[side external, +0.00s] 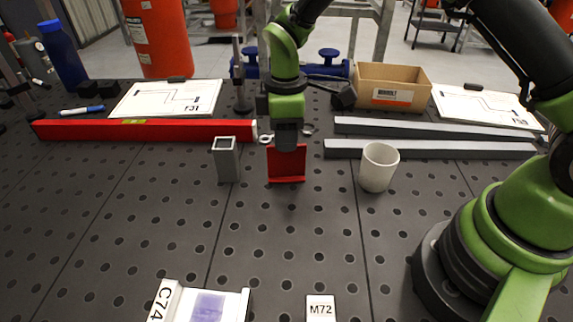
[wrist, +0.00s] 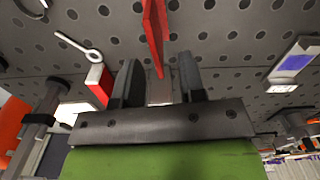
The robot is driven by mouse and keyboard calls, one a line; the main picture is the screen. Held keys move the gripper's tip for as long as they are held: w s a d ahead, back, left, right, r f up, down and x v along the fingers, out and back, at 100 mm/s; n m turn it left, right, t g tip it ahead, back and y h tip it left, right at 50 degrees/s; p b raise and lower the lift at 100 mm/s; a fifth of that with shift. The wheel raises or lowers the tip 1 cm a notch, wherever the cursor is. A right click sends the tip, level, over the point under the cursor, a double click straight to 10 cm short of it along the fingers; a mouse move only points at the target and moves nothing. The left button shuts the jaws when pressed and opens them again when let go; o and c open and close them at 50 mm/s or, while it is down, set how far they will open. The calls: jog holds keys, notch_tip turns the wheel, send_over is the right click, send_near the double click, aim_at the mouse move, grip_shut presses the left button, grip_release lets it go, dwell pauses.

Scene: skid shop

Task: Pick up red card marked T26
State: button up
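A red card (side external: 287,163) stands upright on the perforated table, directly under my gripper (side external: 287,140). No marking on it is readable. In the wrist view the red card (wrist: 154,30) is seen nearly edge-on, and its near end reaches toward the space between my fingers. My gripper (wrist: 158,82) is open there, with a dark finger on each side and a clear gap. In the side view my gripper hides the card's upper edge, so I cannot tell how far the fingers overlap it.
A grey square tube (side external: 227,160) stands left of the card and a white cup (side external: 379,167) to the right. A red beam (side external: 90,130) and grey bars (side external: 430,150) lie behind. The middle foreground is clear.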

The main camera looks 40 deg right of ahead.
send_over(286, 176)
notch_tip(286, 176, down, 4)
jog(key=shift+w+d+f, duration=0.1)
jog(key=shift+d+f, duration=0.05)
jog(key=shift+f, duration=0.05)
grip_shut()
